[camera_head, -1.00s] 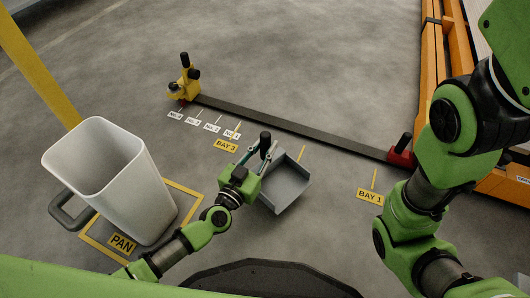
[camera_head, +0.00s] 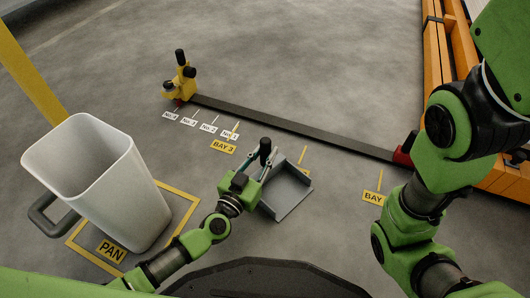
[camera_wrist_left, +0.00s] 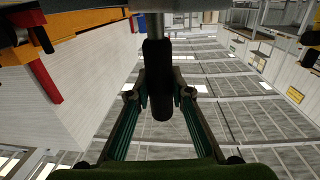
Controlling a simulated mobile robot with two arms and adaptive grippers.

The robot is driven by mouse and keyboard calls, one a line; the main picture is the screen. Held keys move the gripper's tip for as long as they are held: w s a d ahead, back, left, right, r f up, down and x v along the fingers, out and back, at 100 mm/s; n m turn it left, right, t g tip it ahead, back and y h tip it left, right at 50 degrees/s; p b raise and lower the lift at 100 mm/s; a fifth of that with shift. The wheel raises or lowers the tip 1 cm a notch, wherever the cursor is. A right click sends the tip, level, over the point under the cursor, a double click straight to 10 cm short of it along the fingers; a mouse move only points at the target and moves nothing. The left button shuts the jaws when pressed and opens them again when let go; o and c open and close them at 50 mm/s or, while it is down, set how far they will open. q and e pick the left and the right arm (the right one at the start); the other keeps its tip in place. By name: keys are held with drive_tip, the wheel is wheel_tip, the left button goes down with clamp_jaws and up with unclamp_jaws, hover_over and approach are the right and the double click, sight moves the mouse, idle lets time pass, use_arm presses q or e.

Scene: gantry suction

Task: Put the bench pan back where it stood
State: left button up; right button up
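The grey bench pan (camera_head: 290,194), a dustpan-like scoop with an upright black handle (camera_head: 265,149), is in the middle of the head view. My left gripper (camera_head: 259,162) is around that handle, its fingers closed on either side. The left wrist view shows the handle (camera_wrist_left: 157,85) between both fingers, so it is shut on the pan. The pan appears held near the floor; any gap beneath is unclear. A yellow floor outline (camera_head: 186,194) labelled PAN (camera_head: 111,251) lies at lower left. My right gripper is out of view; only its arm shows at right.
A tall white bin (camera_head: 130,205) appears to stand inside the PAN outline, with a dark grey loop handle at its left. A dark floor rail (camera_head: 290,126) runs from a yellow stop (camera_head: 181,82) to a red one (camera_head: 403,153). Orange racking (camera_head: 440,60) is at right.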

use_arm(q)
drive_tip(key=o, duration=0.4)
